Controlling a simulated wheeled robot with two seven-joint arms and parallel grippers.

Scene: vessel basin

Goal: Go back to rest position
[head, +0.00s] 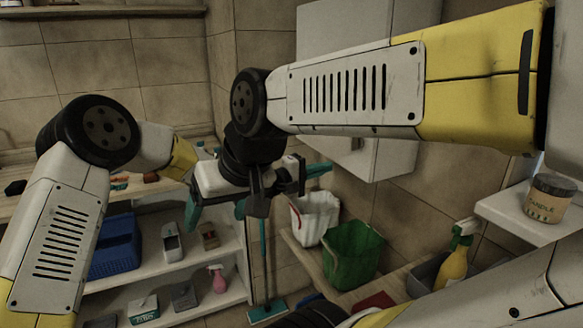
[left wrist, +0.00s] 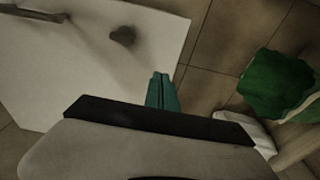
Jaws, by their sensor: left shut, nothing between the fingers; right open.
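My two arms cross in the middle of the head view. My left gripper (head: 322,169) is on the right of the pair, with its teal fingers together in front of the wall cabinet. Its shut, empty fingertips also show in the left wrist view (left wrist: 162,90). My right gripper (head: 217,211) hangs lower and to the left, with its teal fingers apart and pointing down. I see nothing between them. The wrists overlap in the picture, so I cannot tell the gap between them.
A white wall cabinet (head: 340,30) stands close behind the grippers. Below are a white bin (head: 314,217), a green bin (head: 352,252) and a yellow spray bottle (head: 454,262). A shelf at left holds a blue basket (head: 116,245). A candle jar (head: 550,198) stands on a ledge at right.

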